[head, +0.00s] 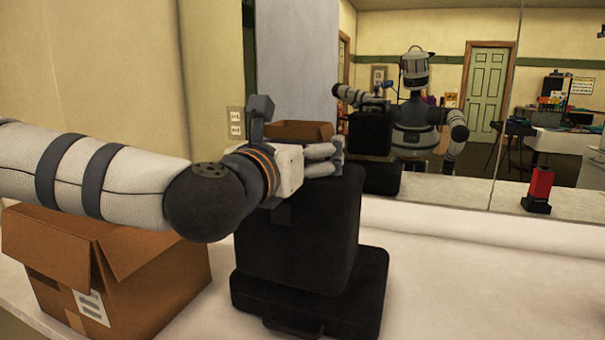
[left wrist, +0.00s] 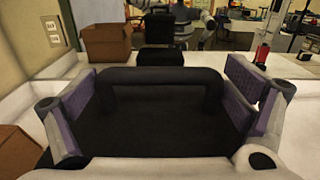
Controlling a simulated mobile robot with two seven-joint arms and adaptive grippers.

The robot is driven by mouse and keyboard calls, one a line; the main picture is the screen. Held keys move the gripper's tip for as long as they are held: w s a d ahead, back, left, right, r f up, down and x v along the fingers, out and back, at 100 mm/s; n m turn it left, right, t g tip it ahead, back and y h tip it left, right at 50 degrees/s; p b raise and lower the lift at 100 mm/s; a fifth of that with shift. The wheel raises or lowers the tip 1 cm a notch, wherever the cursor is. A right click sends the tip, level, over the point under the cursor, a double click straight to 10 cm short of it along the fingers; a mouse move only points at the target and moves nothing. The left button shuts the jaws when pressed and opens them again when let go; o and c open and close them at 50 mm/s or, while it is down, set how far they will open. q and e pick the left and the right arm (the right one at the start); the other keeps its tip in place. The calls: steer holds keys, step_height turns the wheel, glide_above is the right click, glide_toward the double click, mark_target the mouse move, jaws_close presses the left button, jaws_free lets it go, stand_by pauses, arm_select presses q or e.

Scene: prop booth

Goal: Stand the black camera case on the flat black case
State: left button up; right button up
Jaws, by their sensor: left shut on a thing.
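The black camera case (head: 300,240) stands upright over the flat black case (head: 362,290) in the head view. Its lower edge appears to meet the flat case's top, but I cannot tell whether a thin gap remains. The flat case lies on the white counter and sticks out to the right and front. My left gripper (head: 325,158) is at the top of the camera case, shut on it. In the left wrist view, the camera case's handle (left wrist: 160,76) runs between the padded fingers of my left gripper (left wrist: 165,100). My right gripper is not in view.
An open cardboard box (head: 130,270) stands left of the cases on the white counter (head: 460,280). A mirror (head: 430,50) behind reflects me, the cases and the room. A red and black object (head: 538,190) stands at the back right.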

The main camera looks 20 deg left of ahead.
arm_select(q)
steer(key=shift+w+f, duration=0.2)
steer(key=shift+f, duration=1.5)
steer(key=shift+d, duration=0.1)
steer(key=shift+f+b, duration=0.15)
steer(key=shift+b, duration=0.15)
steer(key=o, duration=1.6)
steer(key=shift+f, duration=0.1)
